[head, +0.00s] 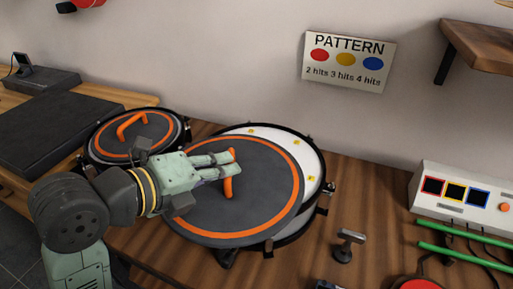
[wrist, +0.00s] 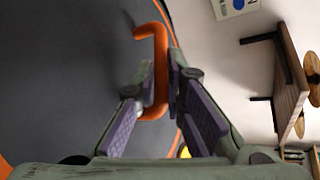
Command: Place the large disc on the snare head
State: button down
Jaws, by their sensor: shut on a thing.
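The large disc (head: 262,209) is dark grey with an orange ring and an orange handle (head: 228,188). My gripper (head: 229,165) is shut on that handle, which shows between the fingers in the wrist view (wrist: 161,80). The disc lies over or just above the snare drum, shifted toward the lower left. A crescent of the white snare head (head: 312,159) with small yellow marks shows at the upper right. Whether the disc touches the head I cannot tell. The disc hides most of the head.
A smaller drum (head: 180,133) bears a similar disc (head: 112,141) with an orange handle at the left. A dark pad (head: 50,130) lies farther left. At the right are a clamp-like stand (head: 348,245), green sticks (head: 465,256) and a white control box (head: 465,195). A shelf (head: 485,45) juts from the wall.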

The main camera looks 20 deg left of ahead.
aim_at(250, 150)
jog(key=w+p, duration=0.1)
jog(key=w, duration=0.2)
jog(key=w+d+p, duration=0.1)
jog(key=w, duration=0.3)
jog(key=w+p, duration=0.1)
jog(key=w, duration=0.3)
jog(key=shift+w+d+f, duration=0.1)
jog(key=shift+d+f, duration=0.1)
jog(key=shift+f, duration=0.2)
jog(key=shift+w+f, duration=0.15)
jog(key=shift+w, duration=0.05)
jog(key=shift+f+p, duration=0.45)
jog(key=shift+f, duration=1.3)
jog(key=shift+f, duration=0.1)
jog(key=c, duration=1.7)
grip_release()
jog(key=shift+o, duration=0.2)
jog(key=shift+r, duration=0.2)
jog(key=b+v, duration=0.3)
jog(key=v, duration=0.7)
jog(key=shift+s+a, duration=0.15)
jog(key=shift+s, duration=0.2)
jog(key=shift+s+a+r+b, duration=0.15)
jog(key=shift+s+r+b, duration=0.2)
jog(key=shift+s, duration=0.2)
